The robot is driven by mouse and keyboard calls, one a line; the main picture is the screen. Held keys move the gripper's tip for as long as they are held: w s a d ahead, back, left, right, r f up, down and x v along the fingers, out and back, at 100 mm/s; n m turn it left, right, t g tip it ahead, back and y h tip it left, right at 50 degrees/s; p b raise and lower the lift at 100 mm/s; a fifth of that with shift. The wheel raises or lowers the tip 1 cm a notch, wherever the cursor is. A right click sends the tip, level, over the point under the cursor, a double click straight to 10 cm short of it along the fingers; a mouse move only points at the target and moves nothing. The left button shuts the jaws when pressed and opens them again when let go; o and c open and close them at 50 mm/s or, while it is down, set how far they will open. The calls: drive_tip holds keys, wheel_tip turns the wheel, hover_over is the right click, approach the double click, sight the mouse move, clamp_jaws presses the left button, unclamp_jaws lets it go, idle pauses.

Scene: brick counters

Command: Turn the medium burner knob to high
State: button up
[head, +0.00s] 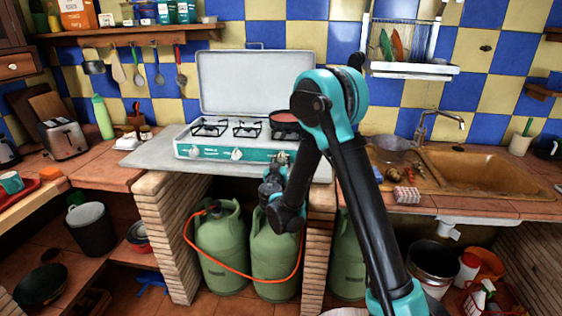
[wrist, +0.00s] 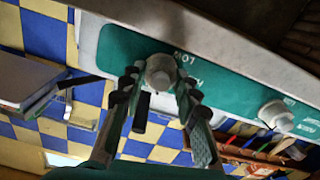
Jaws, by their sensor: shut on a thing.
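The white gas stove (head: 222,140) stands on the counter with its lid up and a green front panel. Two of its knobs, the left knob (head: 194,152) and the middle knob (head: 237,154), show clear of my arm. My gripper (head: 281,161) is at the right end of the panel and hides much of the right knob there. In the wrist view my gripper (wrist: 159,82) has its fingers on either side of the right knob (wrist: 160,71), shut on it. A "LOW" label is printed beside this knob. A neighbouring knob (wrist: 276,115) is free.
A red pan (head: 285,118) sits on the right burner, close behind my wrist. Green gas bottles (head: 220,245) with an orange hose stand under the stove. A sink (head: 475,170) and small items lie to the right. The counter left of the stove has a toaster (head: 64,140) and a green bottle (head: 103,117).

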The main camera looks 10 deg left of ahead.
drive_tip(key=n, duration=0.4)
drive_tip(key=shift+a, duration=0.1)
drive_tip(key=n, duration=0.8)
drive_tip(key=shift+f, duration=0.15)
drive_tip(key=shift+n, duration=1.9)
drive_tip(key=shift+s+a, duration=0.1)
drive_tip(key=o, duration=1.2)
drive_tip(key=shift+c, duration=0.2)
